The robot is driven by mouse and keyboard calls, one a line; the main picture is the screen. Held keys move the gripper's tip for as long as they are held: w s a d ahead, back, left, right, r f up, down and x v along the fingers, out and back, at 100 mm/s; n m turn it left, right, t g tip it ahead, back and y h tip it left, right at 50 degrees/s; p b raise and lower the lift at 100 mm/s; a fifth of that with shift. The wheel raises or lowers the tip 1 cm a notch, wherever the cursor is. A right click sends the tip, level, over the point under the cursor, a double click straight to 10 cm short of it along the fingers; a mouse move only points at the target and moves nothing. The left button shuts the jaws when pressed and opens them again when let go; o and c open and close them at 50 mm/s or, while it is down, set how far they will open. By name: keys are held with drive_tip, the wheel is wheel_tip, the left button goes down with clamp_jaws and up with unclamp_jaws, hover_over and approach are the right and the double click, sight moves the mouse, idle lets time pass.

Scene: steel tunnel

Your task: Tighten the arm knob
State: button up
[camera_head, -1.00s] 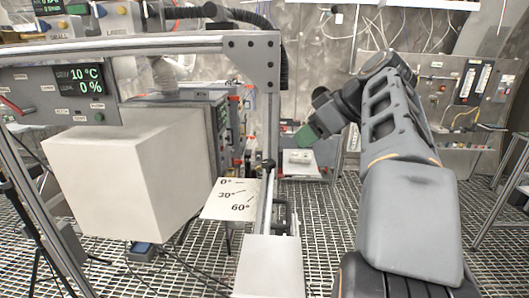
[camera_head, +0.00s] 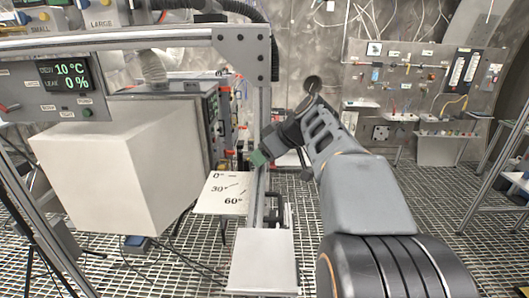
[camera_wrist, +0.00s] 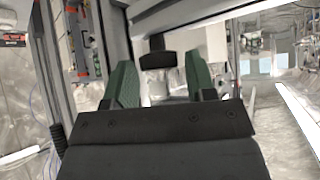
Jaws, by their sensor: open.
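The black arm knob (camera_wrist: 156,60) shows in the wrist view in the space between the two green fingers of my gripper (camera_wrist: 158,76). A pale cylindrical part is visible just below the knob. The fingers are apart, with a gap on each side of the knob. How far the knob is in depth from the fingertips is unclear. In the head view my gripper (camera_head: 259,158) is at the upright metal post, beside the angle plate (camera_head: 223,193) marked 0°, 30° and 60°. There my gripper seems to hide the knob.
A large white box (camera_head: 110,180) stands left of the post, under a panel (camera_head: 60,90) reading 10 °C and 0 %. A metal frame (camera_head: 150,42) crosses above. A pale block (camera_head: 263,262) is at the post's foot. Open grating floor lies to the right.

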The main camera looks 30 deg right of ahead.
drive_tip(key=shift+c, duration=0.5)
drive_tip(key=c, duration=0.5)
drive_tip(key=shift+a+f+m+t+h+b, duration=0.25)
drive_tip(key=shift+m+h+b, duration=0.35)
drive_tip(key=shift+m+b, duration=0.5)
drive_tip(key=shift+c, duration=0.2)
drive_tip(key=shift+r+m+t+h+b, duration=0.2)
drive_tip(key=shift+m+h+b, duration=0.1)
drive_tip(key=shift+m+h, duration=0.3)
drive_tip(key=shift+r+m+t+h+b, duration=0.15)
drive_tip(key=shift+m+h+b, duration=0.15)
drive_tip(key=shift+m+h, duration=0.3)
drive_tip(key=shift+f, duration=0.1)
drive_tip(key=o, duration=0.6)
drive_tip(key=shift+o, duration=0.2)
drive_tip(key=shift+s, duration=0.15)
drive_tip(key=b+v, duration=0.1)
drive_tip(key=v, duration=1.2)
drive_tip(key=shift+s+r, duration=0.2)
drive_tip(key=shift+r, duration=0.1)
